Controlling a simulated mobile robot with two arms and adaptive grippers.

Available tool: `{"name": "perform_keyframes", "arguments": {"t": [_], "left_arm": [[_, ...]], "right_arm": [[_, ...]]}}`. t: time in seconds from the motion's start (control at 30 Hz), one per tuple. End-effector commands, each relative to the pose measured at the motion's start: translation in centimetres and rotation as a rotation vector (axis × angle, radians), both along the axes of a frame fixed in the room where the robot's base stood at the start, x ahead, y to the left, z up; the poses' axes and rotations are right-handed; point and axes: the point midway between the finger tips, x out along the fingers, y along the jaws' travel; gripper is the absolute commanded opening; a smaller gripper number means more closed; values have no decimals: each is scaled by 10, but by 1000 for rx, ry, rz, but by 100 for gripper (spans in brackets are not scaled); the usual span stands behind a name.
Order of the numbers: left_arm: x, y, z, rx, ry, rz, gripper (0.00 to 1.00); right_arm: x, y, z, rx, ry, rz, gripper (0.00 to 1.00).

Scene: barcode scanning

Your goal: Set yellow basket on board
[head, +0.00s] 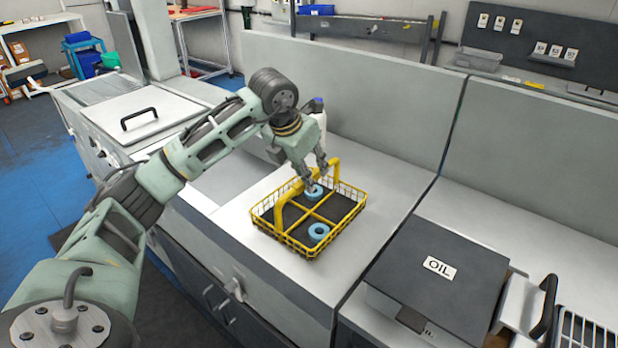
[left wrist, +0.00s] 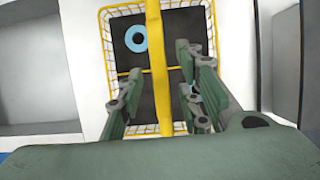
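The yellow wire basket (head: 335,228) stands on the pale worktop, with dark compartments and a yellow arched handle (head: 286,205). It holds a light blue ring (head: 319,232) in a front compartment and another ring (head: 313,192) farther back, partly hidden by fingers in the left wrist view. My left gripper (head: 316,176) is at the handle, above the basket. In the left wrist view, the handle (left wrist: 157,85) runs between the two spread fingers (left wrist: 158,78), with gaps on both sides. My right gripper is not in view. I cannot tell which surface is the board.
A pale upright panel (head: 370,110) closes the back of the worktop (head: 400,205). A white bottle (head: 319,118) stands behind my left gripper. Clear worktop lies right of the basket.

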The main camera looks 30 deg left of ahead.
Motion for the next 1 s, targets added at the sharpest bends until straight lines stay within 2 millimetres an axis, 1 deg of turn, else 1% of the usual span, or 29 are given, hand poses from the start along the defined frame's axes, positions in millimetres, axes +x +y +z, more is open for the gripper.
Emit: {"name": "perform_keyframes", "arguments": {"t": [0.03, 0.2, 0.3, 0.4, 0.6, 1.0], "left_arm": [[-4, 1, 11, 3, -7, 0, 33], [-18, 2, 46, 2, -6, 0, 33], [-25, 3, 63, 1, -5, 1, 33], [-30, 3, 76, 1, -4, -1, 33], [-35, 3, 86, 1, -2, -1, 33], [-35, 3, 86, 1, -1, 0, 33]], "right_arm": [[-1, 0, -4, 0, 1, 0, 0], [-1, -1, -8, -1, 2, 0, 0], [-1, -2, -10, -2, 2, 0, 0], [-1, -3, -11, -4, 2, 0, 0], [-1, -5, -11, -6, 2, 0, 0], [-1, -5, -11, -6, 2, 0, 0]]}}
